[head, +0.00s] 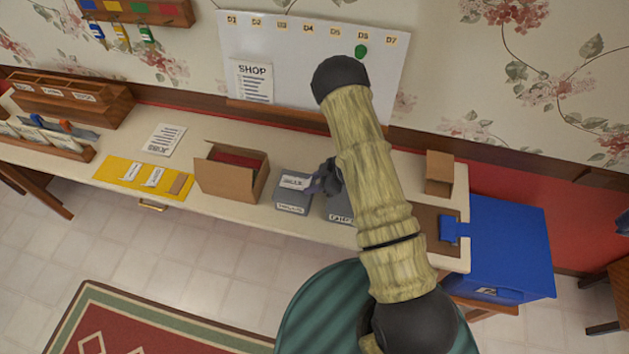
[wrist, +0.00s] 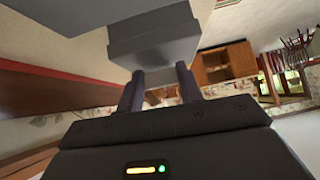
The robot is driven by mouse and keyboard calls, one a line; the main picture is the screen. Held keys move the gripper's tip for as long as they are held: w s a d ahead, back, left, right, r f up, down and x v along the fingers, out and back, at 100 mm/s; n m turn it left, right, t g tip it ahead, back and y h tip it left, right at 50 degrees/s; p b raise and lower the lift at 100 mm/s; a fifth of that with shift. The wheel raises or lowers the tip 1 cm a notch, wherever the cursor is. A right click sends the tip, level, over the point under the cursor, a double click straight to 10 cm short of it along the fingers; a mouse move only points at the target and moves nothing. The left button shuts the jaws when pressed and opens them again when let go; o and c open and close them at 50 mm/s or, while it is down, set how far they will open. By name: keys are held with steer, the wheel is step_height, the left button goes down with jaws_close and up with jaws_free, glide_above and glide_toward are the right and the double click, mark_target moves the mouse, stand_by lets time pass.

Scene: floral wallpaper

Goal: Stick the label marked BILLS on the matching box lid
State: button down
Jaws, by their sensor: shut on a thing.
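A small grey box (head: 292,203) stands on the long table, with a label on its front that is too small to read surely. A white label (head: 293,181) with dark print lies at or just above its lid; I cannot tell whether it touches. My gripper (head: 314,187) is at the label's right edge, shut on it. A second grey box (head: 341,212) with a front label stands to the right, partly hidden by my arm. In the wrist view, my gripper's fingers (wrist: 160,88) reach toward a grey surface; the label's print does not show there.
A yellow mat (head: 113,172) with white labels lies left on the table. An open cardboard box (head: 222,180) stands between the mat and the grey boxes. A smaller cardboard box (head: 439,174) and a blue bin (head: 512,245) are at the right. A whiteboard (head: 300,50) stands behind.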

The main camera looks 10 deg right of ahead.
steer(key=shift+s+f+b, duration=0.1)
steer(key=shift+f+b, duration=0.2)
steer(key=shift+f, duration=0.4)
steer(key=shift+d+f, duration=0.1)
steer(key=shift+f, duration=0.05)
stand_by(1.3)
steer(key=c, duration=0.9)
jaws_free()
steer(key=shift+o, duration=0.2)
steer(key=o, duration=0.5)
steer(key=shift+d, duration=0.1)
